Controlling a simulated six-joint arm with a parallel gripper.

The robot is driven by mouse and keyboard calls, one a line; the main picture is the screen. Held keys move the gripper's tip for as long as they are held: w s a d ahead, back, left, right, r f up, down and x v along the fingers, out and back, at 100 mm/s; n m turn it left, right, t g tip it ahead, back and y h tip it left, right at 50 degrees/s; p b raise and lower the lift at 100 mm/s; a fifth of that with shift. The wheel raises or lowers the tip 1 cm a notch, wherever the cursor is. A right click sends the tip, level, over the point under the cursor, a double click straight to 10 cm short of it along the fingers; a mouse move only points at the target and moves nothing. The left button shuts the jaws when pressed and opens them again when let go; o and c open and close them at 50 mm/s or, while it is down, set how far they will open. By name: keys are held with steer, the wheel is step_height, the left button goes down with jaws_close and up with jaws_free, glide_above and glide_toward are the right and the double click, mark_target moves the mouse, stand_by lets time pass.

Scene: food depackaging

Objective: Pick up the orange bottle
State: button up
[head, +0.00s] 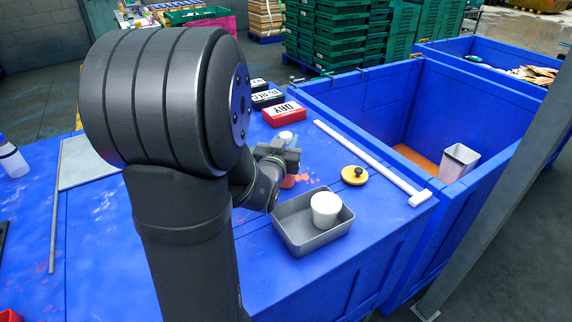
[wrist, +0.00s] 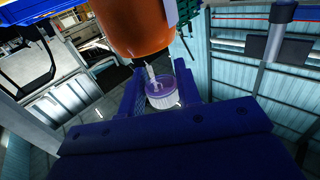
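The orange bottle (head: 288,182) is at the far side of my gripper in the head view, largely hidden by it. Its orange body shows low, close to the blue table. A white top (head: 286,136) shows just above the gripper. In the wrist view the orange body (wrist: 137,28) is large at the top edge, with a pale label at its right. My gripper (head: 278,155) is at the bottle's upper part. In the wrist view its fingers (wrist: 160,80) are apart, on either side of a white, purple-topped piece (wrist: 164,96). I cannot tell whether they touch it.
A grey tray (head: 283,236) with a white tub (head: 325,209) stands in front of the gripper. A yellow lid (head: 354,175) and white bar (head: 370,160) lie right. A red labelled box (head: 284,114) is behind. A blue bin (head: 385,120) adjoins the table.

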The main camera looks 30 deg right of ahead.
jaws_close()
